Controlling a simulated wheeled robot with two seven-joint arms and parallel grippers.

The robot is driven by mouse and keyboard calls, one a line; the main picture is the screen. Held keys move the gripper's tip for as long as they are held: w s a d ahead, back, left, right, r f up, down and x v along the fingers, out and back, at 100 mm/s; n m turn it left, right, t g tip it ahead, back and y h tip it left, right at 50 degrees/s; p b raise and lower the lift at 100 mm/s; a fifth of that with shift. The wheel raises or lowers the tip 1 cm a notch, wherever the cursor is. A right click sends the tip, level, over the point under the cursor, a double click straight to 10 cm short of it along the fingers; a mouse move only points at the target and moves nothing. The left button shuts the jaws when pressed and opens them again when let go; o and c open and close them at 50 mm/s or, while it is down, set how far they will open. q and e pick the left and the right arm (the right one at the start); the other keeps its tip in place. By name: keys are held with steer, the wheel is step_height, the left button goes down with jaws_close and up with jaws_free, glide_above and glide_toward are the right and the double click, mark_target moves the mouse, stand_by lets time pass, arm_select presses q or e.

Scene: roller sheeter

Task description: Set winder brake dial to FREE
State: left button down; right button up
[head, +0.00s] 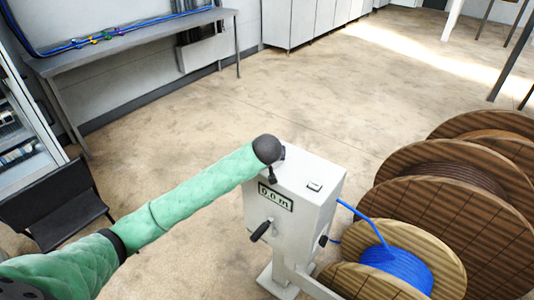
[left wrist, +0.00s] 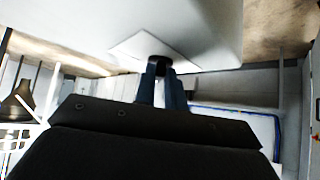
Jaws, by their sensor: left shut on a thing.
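The winder is a pale grey box (head: 318,205) on a stand, with a display reading 0.0 m (head: 275,197). My left arm reaches its upper left edge, and my left gripper (left wrist: 161,82) is shut on a small black dial (left wrist: 158,60). The dial sits on a white plate (left wrist: 125,48) on the box, seen in the left wrist view. The fingers cover most of the dial. No markings or pointer can be read, so its setting cannot be told. In the head view my wrist hides the dial. My right gripper is not in view.
A black crank handle (head: 260,230) sticks out of the box's front, with a small dark knob (head: 323,240) on its side. Blue cable runs from the box to a wooden spool (head: 440,262). Larger spools (head: 480,215) stand at right. A black chair (head: 55,205) stands at left.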

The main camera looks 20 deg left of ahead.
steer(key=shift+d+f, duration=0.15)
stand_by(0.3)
arm_select(q)
steer(key=c, duration=1.5)
jaws_free()
steer(key=shift+o, duration=0.2)
